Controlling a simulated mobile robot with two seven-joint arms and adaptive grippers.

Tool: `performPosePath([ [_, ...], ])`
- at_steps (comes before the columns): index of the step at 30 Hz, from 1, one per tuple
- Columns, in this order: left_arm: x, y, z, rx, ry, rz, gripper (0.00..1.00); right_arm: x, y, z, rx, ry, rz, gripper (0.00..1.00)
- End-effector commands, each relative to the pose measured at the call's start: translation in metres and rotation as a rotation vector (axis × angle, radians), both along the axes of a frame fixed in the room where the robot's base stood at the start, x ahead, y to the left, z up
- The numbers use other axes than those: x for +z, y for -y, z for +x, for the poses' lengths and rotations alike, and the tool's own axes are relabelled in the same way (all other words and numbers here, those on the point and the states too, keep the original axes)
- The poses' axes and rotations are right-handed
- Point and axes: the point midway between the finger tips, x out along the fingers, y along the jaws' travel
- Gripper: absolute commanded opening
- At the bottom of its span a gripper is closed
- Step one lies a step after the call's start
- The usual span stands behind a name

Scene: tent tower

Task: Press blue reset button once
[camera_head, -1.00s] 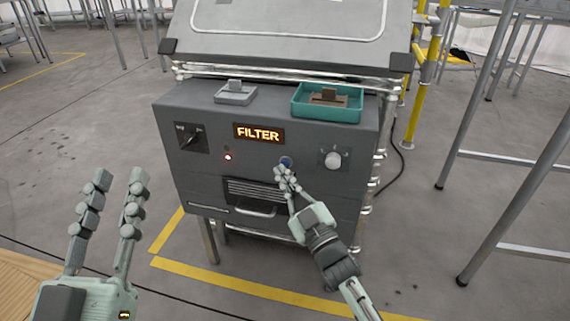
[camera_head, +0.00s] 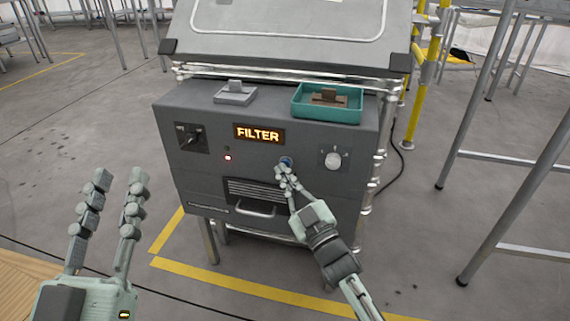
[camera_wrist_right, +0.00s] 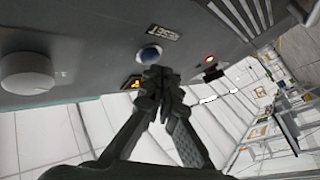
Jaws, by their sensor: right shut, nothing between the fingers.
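The blue reset button (camera_head: 286,162) is on the front of the grey machine (camera_head: 345,195), below and right of the lit FILTER display (camera_head: 259,134). In the right wrist view the button (camera_wrist_right: 149,54) sits beside a RESET label (camera_wrist_right: 164,32). My right gripper (camera_head: 284,171) is shut and empty, its fingertips at the button's lower edge and partly covering it. In the right wrist view the fingertips (camera_wrist_right: 157,76) are right beside the button; I cannot tell if they touch it. My left gripper (camera_head: 118,182) is open and empty at the lower left, away from the machine.
A white knob (camera_head: 333,160) is right of the button. A black switch (camera_head: 190,138) and a red light (camera_head: 228,157) are to its left. A slotted vent and handle (camera_head: 256,209) lie below. A teal tray (camera_head: 327,115) stands on top.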

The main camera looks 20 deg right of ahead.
Motion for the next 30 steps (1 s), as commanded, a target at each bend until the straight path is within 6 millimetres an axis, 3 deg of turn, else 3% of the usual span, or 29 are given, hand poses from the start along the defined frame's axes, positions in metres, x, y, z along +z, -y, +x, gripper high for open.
performPosePath([
  [30, 0.0005, 0.0000, 0.0001, 0.000, 0.001, 0.000, 0.31, 0.0005, 0.0051, 0.0075, 0.000, 0.001, 0.001, 0.00],
])
